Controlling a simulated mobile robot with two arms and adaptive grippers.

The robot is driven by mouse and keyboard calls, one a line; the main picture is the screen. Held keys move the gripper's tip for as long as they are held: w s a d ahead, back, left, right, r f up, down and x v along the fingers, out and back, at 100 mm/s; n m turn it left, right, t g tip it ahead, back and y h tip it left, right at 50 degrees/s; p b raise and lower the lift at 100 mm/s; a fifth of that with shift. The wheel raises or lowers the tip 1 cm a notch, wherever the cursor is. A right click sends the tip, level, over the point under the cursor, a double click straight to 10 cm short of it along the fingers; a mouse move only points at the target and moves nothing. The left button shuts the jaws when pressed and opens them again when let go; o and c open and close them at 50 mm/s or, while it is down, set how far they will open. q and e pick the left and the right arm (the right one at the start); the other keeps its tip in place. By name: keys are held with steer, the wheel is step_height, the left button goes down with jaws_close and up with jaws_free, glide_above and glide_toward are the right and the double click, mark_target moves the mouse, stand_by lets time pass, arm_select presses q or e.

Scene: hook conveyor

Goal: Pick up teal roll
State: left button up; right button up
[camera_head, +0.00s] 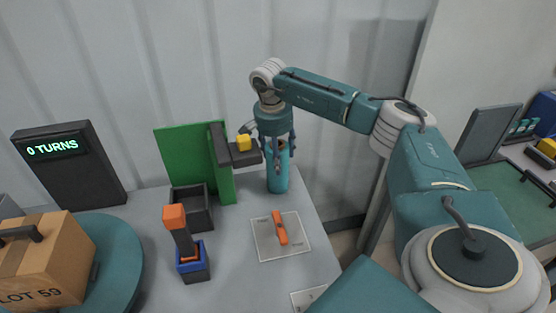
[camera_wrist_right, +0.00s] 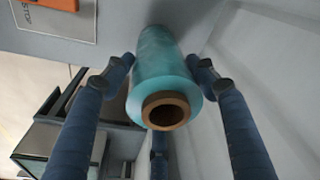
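The teal roll (camera_head: 278,178) stands upright on the grey table near its back right edge. In the right wrist view the roll (camera_wrist_right: 165,60) shows end-on, with a brown hollow core facing the camera. My right gripper (camera_head: 274,160) is above and around the roll's top end, pointing down. Its fingers are spread on either side of the roll and a third finger shows below it in the wrist view. I cannot tell whether any fingertip touches the roll. My left gripper is not in view.
A green panel (camera_head: 190,150) with a black bracket and yellow block (camera_head: 244,142) stands close left of the gripper. A white plate with an orange handle (camera_head: 279,228) lies in front. A black bin (camera_head: 192,210), orange-topped lever (camera_head: 178,230) and cardboard box (camera_head: 45,262) are left.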

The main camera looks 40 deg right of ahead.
steer(key=c, duration=0.9)
